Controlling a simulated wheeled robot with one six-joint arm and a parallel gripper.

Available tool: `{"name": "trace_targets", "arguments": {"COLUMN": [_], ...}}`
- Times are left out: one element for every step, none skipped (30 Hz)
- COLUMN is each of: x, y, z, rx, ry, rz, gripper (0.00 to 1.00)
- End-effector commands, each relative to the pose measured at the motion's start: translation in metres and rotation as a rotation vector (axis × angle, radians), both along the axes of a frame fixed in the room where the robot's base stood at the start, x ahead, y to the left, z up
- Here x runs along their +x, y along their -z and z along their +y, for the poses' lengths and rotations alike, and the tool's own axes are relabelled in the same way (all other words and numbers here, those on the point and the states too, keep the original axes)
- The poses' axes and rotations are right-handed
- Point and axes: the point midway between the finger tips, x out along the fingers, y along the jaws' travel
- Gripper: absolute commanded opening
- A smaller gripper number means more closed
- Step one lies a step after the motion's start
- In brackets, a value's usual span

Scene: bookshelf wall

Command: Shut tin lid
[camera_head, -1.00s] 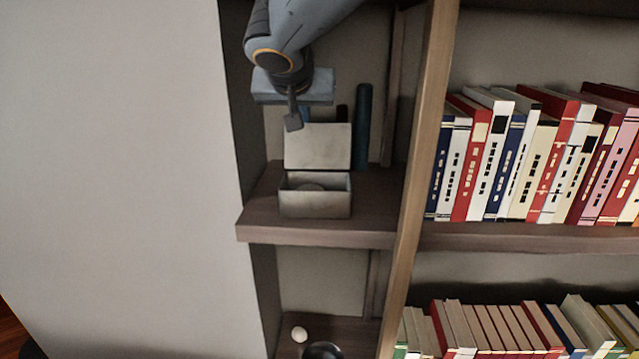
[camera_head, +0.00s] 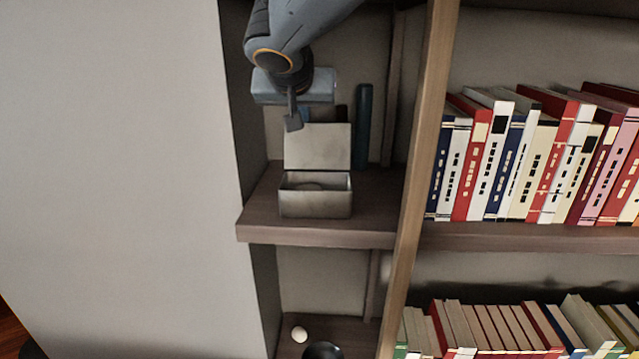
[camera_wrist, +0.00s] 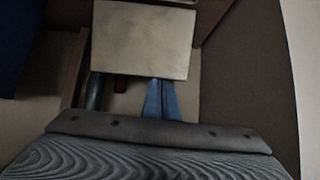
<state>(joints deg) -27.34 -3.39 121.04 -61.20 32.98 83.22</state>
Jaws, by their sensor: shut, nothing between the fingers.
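The metal tin (camera_head: 315,204) stands on the left shelf compartment. Its lid (camera_head: 317,146) is up, standing roughly upright at the back of the tin. A rounded thing shows dimly inside the tin. My gripper (camera_head: 293,124) is shut and empty at the top left corner of the lid; whether it touches the lid I cannot tell. In the wrist view the lid (camera_wrist: 144,38) shows as a pale panel, and the blue gripper fingers (camera_wrist: 161,100) are together just below its edge in the picture.
A dark blue cylinder (camera_head: 362,126) stands behind the tin to the right. A wooden upright (camera_head: 421,150) separates this compartment from rows of books (camera_head: 535,155). A white ball (camera_head: 299,334) and a dark round thing (camera_head: 323,350) sit on the shelf below.

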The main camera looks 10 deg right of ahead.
Motion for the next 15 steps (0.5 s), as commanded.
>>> {"name": "trace_targets", "arguments": {"x": [-0.0083, -0.0084, -0.0087, -0.0091, -0.0095, -0.0103, -0.0110, -0.0116, -0.0125, -0.0132, -0.0139, -0.0148, -0.0154, -0.0161, -0.0170], "y": [0.0263, 0.0263, 0.0263, 0.0262, 0.0262, 0.0262, 0.0261, 0.0260, 0.0259, 0.0258, 0.0257, 0.0255, 0.0254, 0.0253, 0.0252], "z": [-0.0020, -0.0020, -0.0019, -0.0018, -0.0017, -0.0014, -0.0012, -0.0011, -0.0008, -0.0007, -0.0005, -0.0004, -0.0003, -0.0001, 0.0000], "rx": [-0.009, -0.009, -0.009, -0.009, -0.009, -0.009, -0.010, -0.010, -0.010, -0.009, -0.009, -0.008, -0.008, -0.008, -0.008], "ry": [0.006, 0.006, 0.006, 0.006, 0.006, 0.006, 0.006, 0.006, 0.006, 0.006, 0.006, 0.006, 0.006, 0.006, 0.006], "rz": [0.045, 0.045, 0.045, 0.045, 0.045, 0.045, 0.045, 0.045, 0.045, 0.044, 0.044, 0.043, 0.043, 0.043, 0.044], "gripper": [0.00, 0.00, 0.00, 0.00, 0.00, 0.00, 0.00, 0.00, 0.00, 0.00, 0.00, 0.00, 0.00, 0.00, 0.00]}}
